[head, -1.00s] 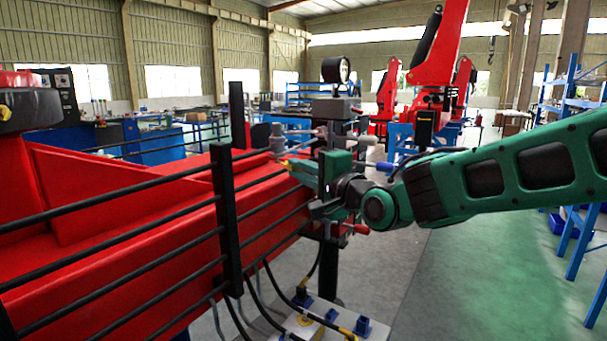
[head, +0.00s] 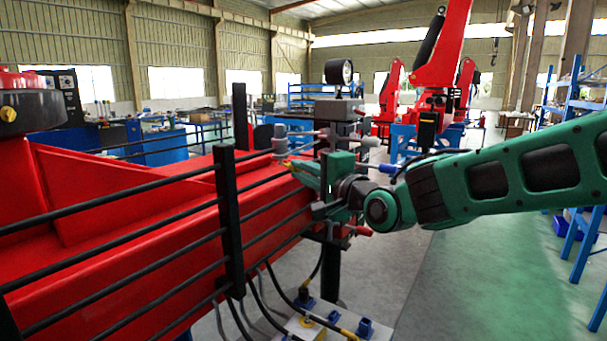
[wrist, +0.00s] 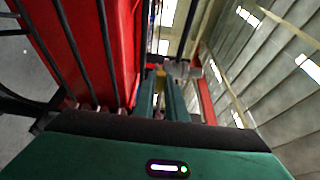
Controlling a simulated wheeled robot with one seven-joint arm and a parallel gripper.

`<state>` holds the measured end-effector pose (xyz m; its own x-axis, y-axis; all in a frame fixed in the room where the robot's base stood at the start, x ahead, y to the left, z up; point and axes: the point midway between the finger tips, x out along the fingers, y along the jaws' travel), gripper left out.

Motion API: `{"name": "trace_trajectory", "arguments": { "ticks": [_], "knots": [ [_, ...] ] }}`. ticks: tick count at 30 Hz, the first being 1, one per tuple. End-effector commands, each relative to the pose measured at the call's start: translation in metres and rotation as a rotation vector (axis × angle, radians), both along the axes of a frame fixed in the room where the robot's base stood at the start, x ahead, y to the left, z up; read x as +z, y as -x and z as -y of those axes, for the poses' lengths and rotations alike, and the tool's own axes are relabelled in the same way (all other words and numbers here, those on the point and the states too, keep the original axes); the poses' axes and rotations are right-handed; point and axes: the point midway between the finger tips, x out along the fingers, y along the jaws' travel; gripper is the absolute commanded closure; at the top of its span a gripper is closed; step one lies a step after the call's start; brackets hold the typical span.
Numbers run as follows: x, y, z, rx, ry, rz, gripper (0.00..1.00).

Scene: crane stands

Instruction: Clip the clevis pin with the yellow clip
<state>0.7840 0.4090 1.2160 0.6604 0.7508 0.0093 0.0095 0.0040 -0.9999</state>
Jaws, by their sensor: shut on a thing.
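My gripper (head: 293,166) reaches left from the green arm to the end of the red beam. Its green fingers are shut on the small yellow clip, which shows at the fingertips in the wrist view (wrist: 160,74). In the head view the clip is very small and hard to make out. A grey upright cylindrical part (head: 279,142), probably the clevis pin, stands just above and beyond the fingertips. A grey part also shows just past the fingers in the wrist view (wrist: 182,69). I cannot tell whether the clip touches the pin.
Black rails on a post (head: 229,215) run along the red beam (head: 130,240) at left. Hoses hang below.

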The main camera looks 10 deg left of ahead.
Motion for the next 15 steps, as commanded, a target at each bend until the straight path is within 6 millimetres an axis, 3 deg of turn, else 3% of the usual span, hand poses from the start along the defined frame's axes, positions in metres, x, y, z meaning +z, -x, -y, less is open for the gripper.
{"name": "trace_trajectory", "arguments": {
  "ticks": [15],
  "knots": [
    [-0.0002,-0.0057,-0.0071,0.001,0.000,-0.001,1.00]
  ]
}}
